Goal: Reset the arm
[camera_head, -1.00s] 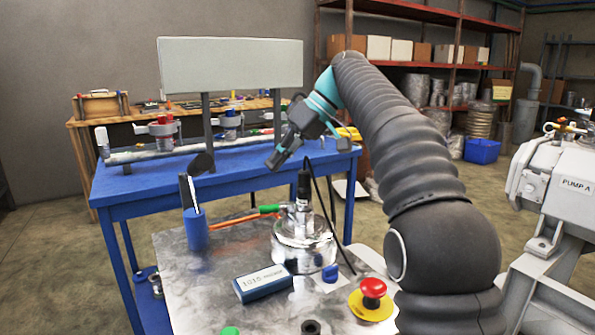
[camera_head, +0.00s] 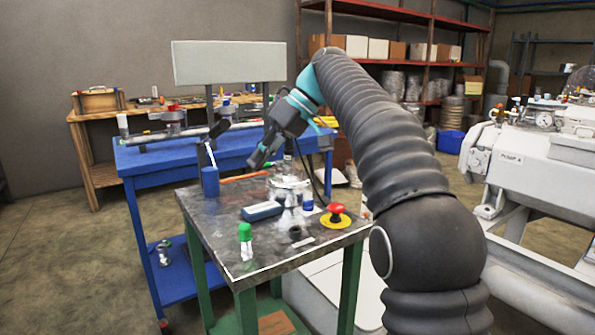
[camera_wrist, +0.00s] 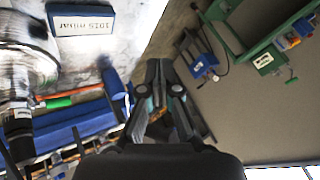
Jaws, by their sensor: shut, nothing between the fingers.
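My arm bends over at the top and my gripper (camera_head: 258,157) hangs down and to the left, above the far part of the metal-topped table. In the wrist view my gripper (camera_wrist: 158,72) has its fingers together with nothing between them. The gripper is apart from the table top. The silver vacuum vessel (camera_head: 288,183) stands on the table just right of and below the gripper; part of it shows at the left of the wrist view (camera_wrist: 22,75).
The small table (camera_head: 215,248) holds a blue display box (camera_head: 262,211), a blue cup (camera_head: 210,181), a green-capped bottle (camera_head: 245,241) and a red emergency button (camera_head: 336,212). A blue bench (camera_head: 150,160) stands behind. A grey pump (camera_head: 535,160) is at right. Floor is clear at left.

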